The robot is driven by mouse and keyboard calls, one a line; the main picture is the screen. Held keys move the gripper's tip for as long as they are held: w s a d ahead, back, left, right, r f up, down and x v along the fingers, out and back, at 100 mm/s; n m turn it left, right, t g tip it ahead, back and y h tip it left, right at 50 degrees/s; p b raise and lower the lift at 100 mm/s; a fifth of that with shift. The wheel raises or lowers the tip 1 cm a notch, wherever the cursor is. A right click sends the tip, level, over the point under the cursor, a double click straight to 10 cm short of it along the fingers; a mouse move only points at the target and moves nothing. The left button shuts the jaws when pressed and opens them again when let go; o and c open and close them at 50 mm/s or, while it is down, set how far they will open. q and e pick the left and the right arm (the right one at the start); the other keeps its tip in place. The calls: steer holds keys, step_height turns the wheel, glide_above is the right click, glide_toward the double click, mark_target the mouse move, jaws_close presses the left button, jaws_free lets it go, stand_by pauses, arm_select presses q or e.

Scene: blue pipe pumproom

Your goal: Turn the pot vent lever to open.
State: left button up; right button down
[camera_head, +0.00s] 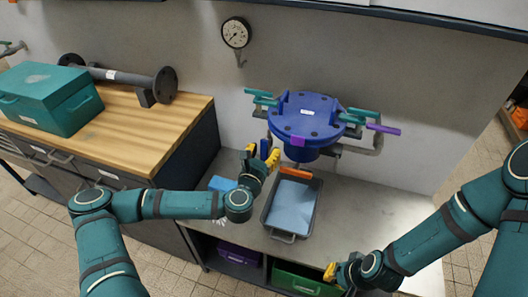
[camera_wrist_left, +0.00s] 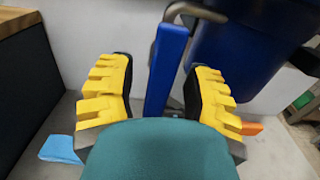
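The blue pot (camera_head: 305,118) stands against the back wall, with a flat lid and coloured levers around it. A blue lever (camera_wrist_left: 168,62) hangs downward from a metal pipe beside the pot in the left wrist view. My left gripper (camera_head: 262,156) is open at the pot's left front. Its yellow fingers stand either side of the blue lever, with gaps visible. Teal levers (camera_head: 262,97) and a purple lever (camera_head: 383,129) also show on the pot's pipes. No readable label tells which is the vent lever. My right gripper (camera_head: 331,271) is low at the front; its opening is unclear.
A grey tray (camera_head: 270,224) with a blue sheet lies on the bench below the pot. A gauge (camera_head: 236,33) hangs on the wall. A teal toolbox (camera_head: 48,97) and flanged pipe (camera_head: 120,77) sit on the wooden bench. Bench right of the tray is clear.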

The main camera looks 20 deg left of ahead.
arm_select(q)
steer(key=shift+s, duration=0.15)
steer(key=s, duration=0.7)
steer(key=shift+s+a, duration=0.15)
stand_by(0.4)
steer(key=s+d+f+m+g+h, duration=0.45)
steer(key=d+f+m, duration=0.3)
steer(key=m, duration=0.35)
steer(key=s+d+f+m+g+h, duration=0.3)
steer(key=s+d+f+m+g, duration=0.4)
steer(key=m, duration=0.3)
steer(key=s+a+f+m+g+y, duration=0.3)
steer(key=a+m, duration=0.4)
steer(key=m, duration=0.6)
steer(key=shift+s+a+f+g+y, duration=0.15)
steer(key=shift+s+f+g+y, duration=0.35)
steer(key=shift+g, duration=0.45)
